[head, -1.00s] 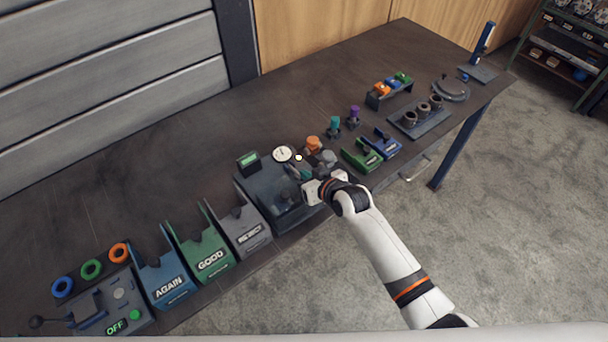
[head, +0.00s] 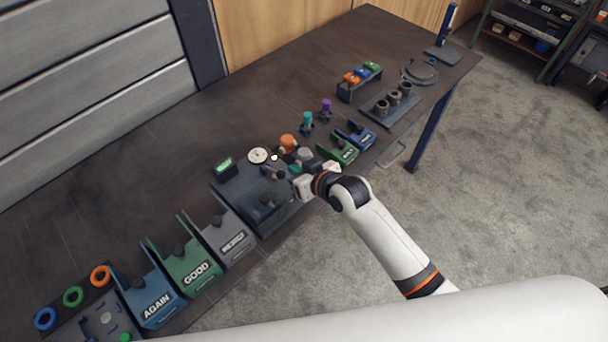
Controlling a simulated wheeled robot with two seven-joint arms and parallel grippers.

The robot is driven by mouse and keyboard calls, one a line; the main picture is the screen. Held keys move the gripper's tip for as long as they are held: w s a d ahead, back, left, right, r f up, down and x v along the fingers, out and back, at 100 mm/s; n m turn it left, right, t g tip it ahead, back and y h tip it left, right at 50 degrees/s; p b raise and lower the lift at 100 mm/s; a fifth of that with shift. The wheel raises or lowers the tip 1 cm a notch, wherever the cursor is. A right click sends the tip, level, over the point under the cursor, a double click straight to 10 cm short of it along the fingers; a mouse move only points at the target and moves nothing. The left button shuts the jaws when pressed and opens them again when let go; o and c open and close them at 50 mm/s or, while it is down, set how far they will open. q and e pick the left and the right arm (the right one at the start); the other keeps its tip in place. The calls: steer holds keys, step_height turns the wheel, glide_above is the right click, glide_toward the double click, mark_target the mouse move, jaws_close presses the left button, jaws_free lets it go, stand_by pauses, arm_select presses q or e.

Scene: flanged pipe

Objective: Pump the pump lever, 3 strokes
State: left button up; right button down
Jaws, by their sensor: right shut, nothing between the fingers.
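A dark test station (head: 238,198) stands at the front edge of the bench, with a round white dial gauge (head: 258,155) and a small lit green display (head: 224,165). My right gripper (head: 292,178) is at the right side of this station, shut and empty. Its white wrist covers part of the station. A dark lever-like part (head: 272,171) shows just left of the gripper; I cannot tell for sure that it is the pump lever, or whether the fingers touch it. My left gripper is out of view.
An orange knob (head: 288,142) and a grey round part (head: 305,154) sit close behind the gripper. A green tray (head: 343,150) and blue tray (head: 361,134) stand to the right. Marked bins, including GOOD (head: 196,272), stand to the left. The bench's back is clear.

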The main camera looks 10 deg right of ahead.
steer(key=v, duration=0.2)
steer(key=shift+s+d, duration=0.3)
steer(key=shift+s, duration=0.05)
steer(key=shift+s, duration=0.1)
stand_by(0.5)
